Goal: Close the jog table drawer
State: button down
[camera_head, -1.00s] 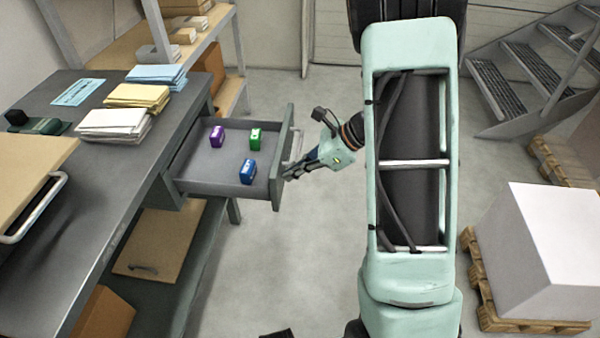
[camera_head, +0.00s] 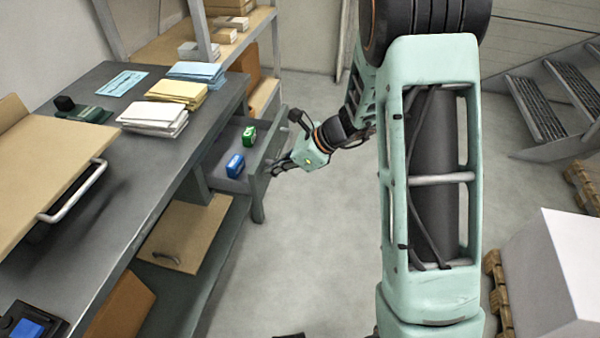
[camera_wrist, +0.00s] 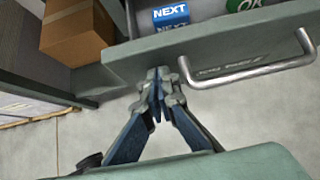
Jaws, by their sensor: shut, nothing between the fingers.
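The grey jog table drawer (camera_head: 262,162) is partly open, sticking out from under the table top. My gripper (camera_head: 276,170) is shut and empty at the drawer front. In the wrist view its fingertips (camera_wrist: 158,75) are at the front panel, just left of the handle. I cannot tell whether they touch it.
The table top (camera_head: 190,150) carries white, yellow and blue paper stacks. A lower shelf holds a wooden panel (camera_head: 183,240). A shelf rack (camera_head: 215,50) stands behind. A white block on pallets (camera_head: 560,270) is at the right. The floor between is clear.

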jog(key=w+a, duration=0.1)
jog(key=a, duration=0.3)
jog(key=w+a+p, duration=0.1)
jog(key=a, duration=0.3)
jog(key=w+a, duration=0.2)
jog(key=a, duration=0.2)
jog(key=shift+a+p, duration=0.3)
jog(key=shift+w+a+r, duration=0.1)
jog(key=shift+a, duration=0.05)
jog(key=shift+a+r, duration=0.1)
